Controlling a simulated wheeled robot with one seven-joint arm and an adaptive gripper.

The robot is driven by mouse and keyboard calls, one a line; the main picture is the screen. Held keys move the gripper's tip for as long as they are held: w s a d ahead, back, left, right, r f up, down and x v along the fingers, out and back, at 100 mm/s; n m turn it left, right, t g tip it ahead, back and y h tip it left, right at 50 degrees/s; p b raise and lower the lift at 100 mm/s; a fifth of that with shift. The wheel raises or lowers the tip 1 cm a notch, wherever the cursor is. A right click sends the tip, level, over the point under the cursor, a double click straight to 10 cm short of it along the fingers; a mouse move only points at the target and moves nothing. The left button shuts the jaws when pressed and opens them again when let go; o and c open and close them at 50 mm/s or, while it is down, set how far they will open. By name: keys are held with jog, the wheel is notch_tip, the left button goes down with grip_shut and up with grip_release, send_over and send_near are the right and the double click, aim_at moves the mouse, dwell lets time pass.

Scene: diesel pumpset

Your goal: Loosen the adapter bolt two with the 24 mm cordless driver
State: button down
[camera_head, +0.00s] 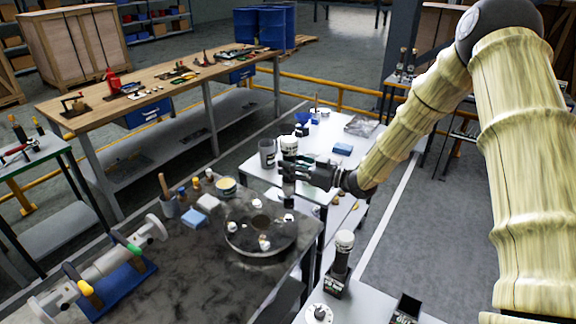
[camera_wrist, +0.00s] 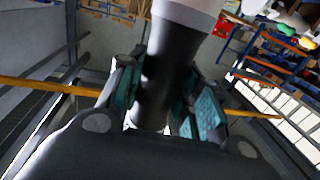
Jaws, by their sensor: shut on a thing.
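My gripper (camera_head: 308,174) is shut on the cordless driver (camera_head: 289,147), a dark upright tool with a white top. In the wrist view the driver's dark body (camera_wrist: 168,75) stands between the teal finger pads of my gripper (camera_wrist: 168,100). The driver is over the right part of a round dark adapter plate (camera_head: 262,252) on the dark workbench. Several pale bolt heads sit on the plate; one bolt (camera_head: 288,217) is just below the driver. I cannot tell whether the driver's socket touches it, or which bolt is number two.
A second similar tool (camera_head: 341,262) stands on the pale table at the front right. A grey cup (camera_head: 267,155) and a blue block (camera_head: 343,149) are on the white table behind.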

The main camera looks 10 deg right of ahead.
aim_at(294, 181)
jog(key=shift+f+b, duration=1.7)
jog(key=shift+f, duration=0.55)
jog(key=shift+s+a+f+b, duration=0.1)
jog(key=shift+f+b, duration=0.75)
jog(key=shift+b, duration=0.05)
dwell(2.1)
jog(key=shift+r, duration=0.35)
dwell(1.5)
